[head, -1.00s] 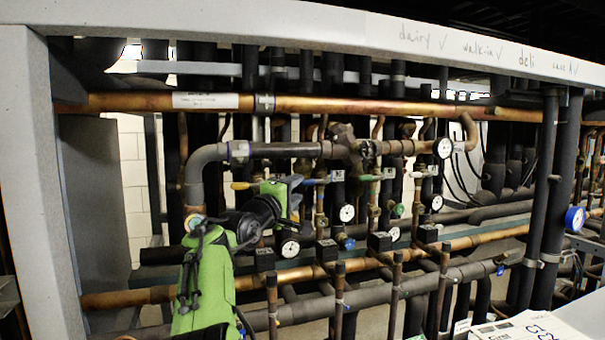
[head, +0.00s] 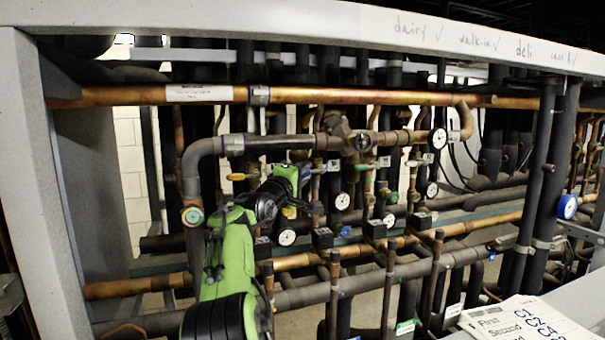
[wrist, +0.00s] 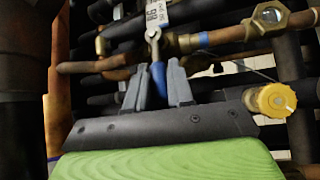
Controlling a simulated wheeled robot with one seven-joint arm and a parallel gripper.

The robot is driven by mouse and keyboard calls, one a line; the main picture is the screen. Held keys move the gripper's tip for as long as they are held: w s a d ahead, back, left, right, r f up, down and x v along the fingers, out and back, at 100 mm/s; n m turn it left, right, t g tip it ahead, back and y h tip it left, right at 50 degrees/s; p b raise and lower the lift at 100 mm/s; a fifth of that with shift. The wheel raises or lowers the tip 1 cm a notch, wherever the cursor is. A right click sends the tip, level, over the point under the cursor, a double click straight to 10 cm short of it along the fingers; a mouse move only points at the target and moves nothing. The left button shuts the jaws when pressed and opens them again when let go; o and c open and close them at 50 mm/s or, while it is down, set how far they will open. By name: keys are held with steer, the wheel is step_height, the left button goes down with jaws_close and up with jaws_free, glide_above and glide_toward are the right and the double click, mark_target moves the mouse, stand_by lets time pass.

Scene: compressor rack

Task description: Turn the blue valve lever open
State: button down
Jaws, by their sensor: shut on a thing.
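The blue valve lever (wrist: 158,82) shows in the wrist view, hanging down from a metal stem on a copper pipe, below a white tag. My gripper (wrist: 157,88) has its two grey fingers on either side of the lever's blue handle, shut on it. In the head view my gripper (head: 303,176) reaches in among the pipes left of centre, below the large brass valve body. The lever cannot be made out clearly there, since my gripper and wrist cover that spot.
Several white gauges, one of them a gauge (head: 342,201) right of my gripper, sit close by. A yellow cap (wrist: 276,100) is right of my fingers in the wrist view. A copper pipe (head: 330,97) crosses above. A paper sheet (head: 515,322) lies at the lower right.

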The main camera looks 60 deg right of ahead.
steer(key=shift+f+b, duration=0.2)
steer(key=shift+b, duration=0.15)
steer(key=f+n+h+b, duration=0.1)
steer(key=b, duration=0.1)
steer(key=shift+f+n+t+b, duration=0.1)
steer(key=shift+n+t+b, duration=0.2)
steer(key=shift+t+b, duration=0.1)
steer(key=shift+s+d+f+n+t+h+b, duration=0.3)
steer(key=shift+f+n+t+h+b, duration=0.25)
steer(key=shift+n+t+b, duration=1.5)
steer(key=shift+s+d+f+n+t+h+b, duration=0.45)
steer(key=shift+n+t+b, duration=0.35)
steer(key=shift+n+t, duration=1.5)
steer(key=shift+s+d+f+n+t+h+b, duration=0.2)
steer(key=shift+f+n+t+h+b, duration=0.35)
steer(key=shift+n+t+b, duration=1.65)
steer(key=shift+n+g+p, duration=0.75)
steer(key=shift+n+p, duration=0.05)
steer(key=shift+n, duration=0.25)
steer(key=shift+r, duration=0.1)
steer(key=c, duration=1.1)
jaws_free()
